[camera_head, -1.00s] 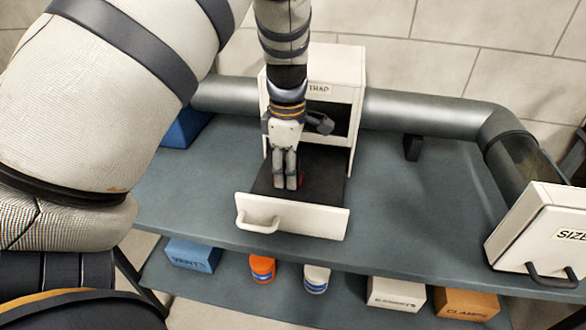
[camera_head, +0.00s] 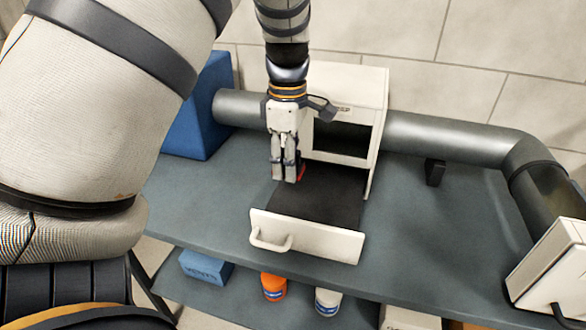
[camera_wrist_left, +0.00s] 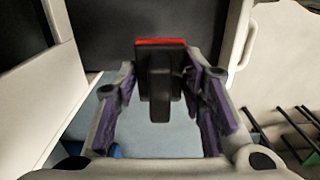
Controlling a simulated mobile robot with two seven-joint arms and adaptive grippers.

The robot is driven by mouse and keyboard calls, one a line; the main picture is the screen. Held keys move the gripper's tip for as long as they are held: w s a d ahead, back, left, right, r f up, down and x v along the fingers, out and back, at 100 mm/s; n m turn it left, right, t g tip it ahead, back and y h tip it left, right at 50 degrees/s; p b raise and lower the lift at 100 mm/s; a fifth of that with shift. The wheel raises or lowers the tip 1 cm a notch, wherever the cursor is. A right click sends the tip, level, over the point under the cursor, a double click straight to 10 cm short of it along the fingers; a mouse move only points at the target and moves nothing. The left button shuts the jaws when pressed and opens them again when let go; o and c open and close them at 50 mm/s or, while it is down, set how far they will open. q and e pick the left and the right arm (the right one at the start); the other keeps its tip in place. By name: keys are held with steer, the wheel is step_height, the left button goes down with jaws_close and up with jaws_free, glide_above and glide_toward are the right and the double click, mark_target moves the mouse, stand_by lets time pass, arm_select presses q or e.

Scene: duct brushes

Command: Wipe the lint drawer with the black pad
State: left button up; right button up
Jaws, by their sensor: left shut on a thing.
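The lint drawer (camera_head: 305,238) is pulled out of the white trap box, with its white front and handle toward me and a dark floor inside. My left gripper (camera_head: 284,178) points down at the drawer's left side, near the box. It is shut on the black pad (camera_wrist_left: 160,85), which has a red edge and sits between the fingers in the left wrist view. In the head view only a bit of red shows beside the fingertips. Whether the pad touches the drawer is unclear. My right gripper is not in view.
The white trap box (camera_head: 345,95) stands behind the drawer. A grey duct (camera_head: 440,137) runs along the back and bends at right. A blue block (camera_head: 203,110) stands at back left, a white box (camera_head: 550,275) at right. Bare table lies right of the drawer.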

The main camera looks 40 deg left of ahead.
arm_select(q)
steer(key=shift+r, duration=1)
